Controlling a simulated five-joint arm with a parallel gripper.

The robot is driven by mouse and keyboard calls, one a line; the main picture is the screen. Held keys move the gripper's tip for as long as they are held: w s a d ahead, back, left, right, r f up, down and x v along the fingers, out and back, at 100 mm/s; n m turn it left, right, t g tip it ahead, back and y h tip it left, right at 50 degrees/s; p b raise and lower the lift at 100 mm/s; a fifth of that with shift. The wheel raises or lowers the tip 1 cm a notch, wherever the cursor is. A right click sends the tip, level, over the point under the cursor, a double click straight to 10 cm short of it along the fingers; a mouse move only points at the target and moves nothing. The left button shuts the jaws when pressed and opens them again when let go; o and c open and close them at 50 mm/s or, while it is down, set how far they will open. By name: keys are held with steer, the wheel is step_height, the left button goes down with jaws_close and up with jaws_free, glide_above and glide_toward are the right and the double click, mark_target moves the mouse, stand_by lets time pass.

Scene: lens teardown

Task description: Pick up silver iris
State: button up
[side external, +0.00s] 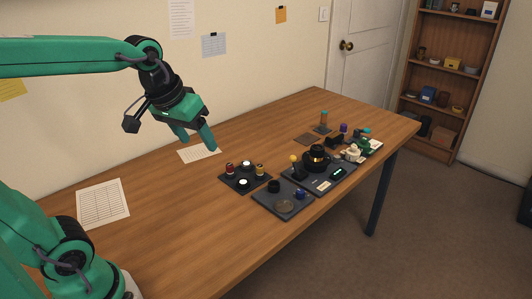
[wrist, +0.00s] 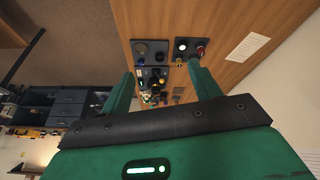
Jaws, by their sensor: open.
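A flat round greyish disc (side external: 284,207), possibly the silver iris, lies at the front of a dark grey tray (side external: 265,200). At this size I cannot be certain it is the iris. In the wrist view a dark round disc (wrist: 141,47) shows on the same tray, its metal hard to make out. My gripper (side external: 196,142) is open and empty, high above the table, to the left of and well away from the trays. In the wrist view its two green fingers (wrist: 161,72) stand apart with nothing between them.
A black cylinder (side external: 274,186) and a blue part (side external: 300,194) share that tray. A tray with several small cylinders (side external: 242,183) stands to its left. A larger tray with a black lens body (side external: 316,160) is behind. The table's left part is clear except for paper sheets (side external: 103,203).

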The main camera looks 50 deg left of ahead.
steer(key=w+a+n+g, duration=0.1)
steer(key=w+a+n, duration=0.2)
steer(key=w, duration=0.6)
steer(key=n+g, duration=0.4)
steer(key=n, duration=0.5)
glide_above(246, 162)
step_height(246, 162, down, 19)
steer(key=shift+a+f, duration=0.1)
steer(key=shift+a, duration=0.05)
steer(key=shift+d+f, duration=0.15)
steer(key=shift+f, duration=1.8)
steer(key=shift+d+f, duration=0.1)
steer(key=shift+f, duration=1.8)
steer(key=c, duration=1)
